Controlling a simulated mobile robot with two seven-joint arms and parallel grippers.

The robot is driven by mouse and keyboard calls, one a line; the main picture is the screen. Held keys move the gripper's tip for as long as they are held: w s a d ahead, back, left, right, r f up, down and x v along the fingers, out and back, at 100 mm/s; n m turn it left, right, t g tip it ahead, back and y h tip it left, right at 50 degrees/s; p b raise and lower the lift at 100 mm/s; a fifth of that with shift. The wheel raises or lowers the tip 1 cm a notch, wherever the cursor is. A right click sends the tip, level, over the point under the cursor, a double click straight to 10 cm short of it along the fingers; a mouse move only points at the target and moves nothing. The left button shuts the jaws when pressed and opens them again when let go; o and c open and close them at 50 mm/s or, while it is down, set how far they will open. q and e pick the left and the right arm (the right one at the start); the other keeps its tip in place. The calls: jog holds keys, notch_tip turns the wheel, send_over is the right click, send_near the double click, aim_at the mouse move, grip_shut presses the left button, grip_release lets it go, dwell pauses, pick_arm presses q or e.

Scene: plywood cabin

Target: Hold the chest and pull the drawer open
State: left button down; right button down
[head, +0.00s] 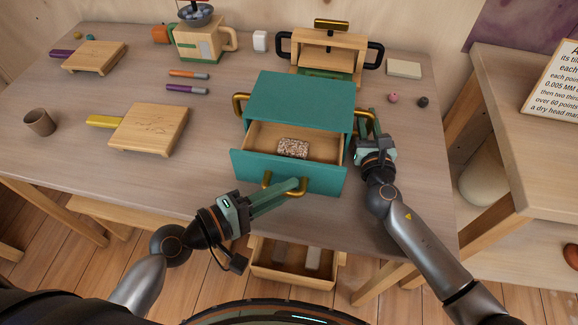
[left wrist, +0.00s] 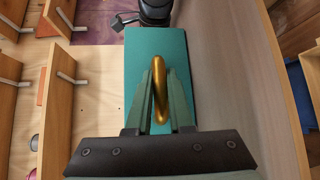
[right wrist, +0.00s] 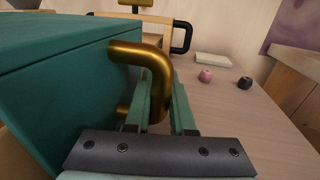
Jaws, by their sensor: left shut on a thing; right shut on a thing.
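The teal chest (head: 305,97) stands on the table with its drawer (head: 288,172) pulled out toward me. A speckled brown block (head: 293,148) lies inside the open drawer. My left gripper (head: 293,187) is shut on the brass drawer handle (left wrist: 159,90) at the drawer's front. My right gripper (head: 368,130) is shut on the brass side handle (right wrist: 150,62) on the chest's right side. The left side handle (head: 240,104) of the chest is free.
Cutting boards (head: 153,130), a brown cup (head: 40,122) and two markers (head: 187,89) lie to the left. A wooden rack with black handles (head: 328,50) stands behind the chest. Small pink (head: 393,97) and black (head: 423,102) balls lie right. An open lower drawer (head: 292,270) is below the table.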

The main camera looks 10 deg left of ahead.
pick_arm(q)
jog(key=shift+s, duration=1.4)
pick_arm(e)
jog(key=shift+d, duration=0.1)
pick_arm(q)
jog(key=c, duration=0.8)
grip_release()
jog(key=v, duration=0.8)
jog(key=shift+d+r, duration=0.1)
